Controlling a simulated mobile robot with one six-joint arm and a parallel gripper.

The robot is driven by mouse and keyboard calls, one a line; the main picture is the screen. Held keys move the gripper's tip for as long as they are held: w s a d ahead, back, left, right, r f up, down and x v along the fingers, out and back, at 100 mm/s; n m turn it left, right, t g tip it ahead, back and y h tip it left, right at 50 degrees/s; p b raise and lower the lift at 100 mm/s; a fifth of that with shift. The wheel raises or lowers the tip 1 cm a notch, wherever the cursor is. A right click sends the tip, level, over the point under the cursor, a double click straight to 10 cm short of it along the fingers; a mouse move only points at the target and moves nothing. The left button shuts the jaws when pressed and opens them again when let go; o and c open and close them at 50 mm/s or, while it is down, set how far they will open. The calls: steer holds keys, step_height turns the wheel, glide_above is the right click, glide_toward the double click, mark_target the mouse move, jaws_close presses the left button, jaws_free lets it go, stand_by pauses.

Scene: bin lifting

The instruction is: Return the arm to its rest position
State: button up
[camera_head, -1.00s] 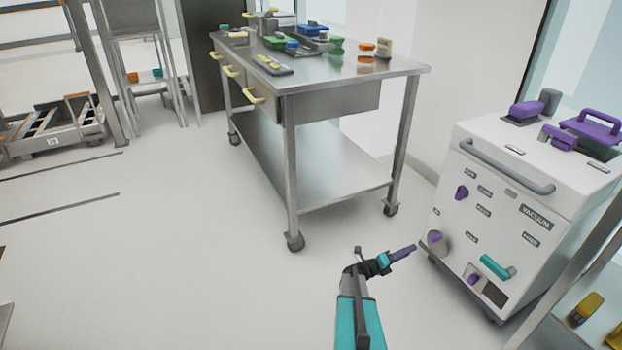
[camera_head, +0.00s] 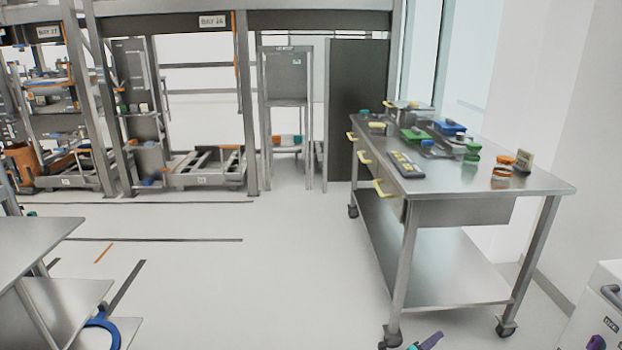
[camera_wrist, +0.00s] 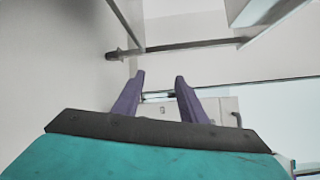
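My gripper (camera_wrist: 160,82) shows in the wrist view with two purple fingers spread apart and nothing between them. The rest of my arm is below the frame. In the wrist view a pale surface lies beyond the fingers.
A wheeled steel table (camera_head: 540,183) with small containers stands at right. The white vacuum cabinet (camera_head: 598,325) is at the lower right corner. Steel benches (camera_head: 40,245) are at lower left, racks (camera_head: 250,110) at the back. The middle floor is clear.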

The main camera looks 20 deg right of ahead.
steer(key=w+a+r+n+t+y+p, duration=0.3)
steer(key=w+a+n+t+y+p, duration=0.25)
steer(key=a, duration=0.65)
steer(key=w+a+f+n+y+p, duration=0.15)
steer(key=a+n+y, duration=0.45)
steer(key=a, duration=0.8)
steer(key=s+a+f+n+y+p, duration=0.1)
steer(key=a+f+n+y+p, duration=0.2)
steer(key=a+n, duration=0.85)
steer(key=s+a+f+n+g+y+p, duration=0.2)
steer(key=s+a+n+g+y+p, duration=0.3)
steer(key=s+a, duration=0.85)
steer(key=s+d+r+n+g+h+b, duration=0.1)
steer(key=s+n+g, duration=0.3)
steer(key=s, duration=0.7)
steer(key=s+d+r+n+g+h+b, duration=0.1)
steer(key=s+d+r+n+g, duration=0.1)
steer(key=s+g, duration=0.4)
steer(key=s+n, duration=0.1)
steer(key=s, duration=0.4)
steer(key=shift+d+r+n+g, duration=0.25)
steer(key=shift+d+n+g, duration=0.1)
steer(key=shift+n, duration=0.05)
steer(key=shift+h, duration=0.25)
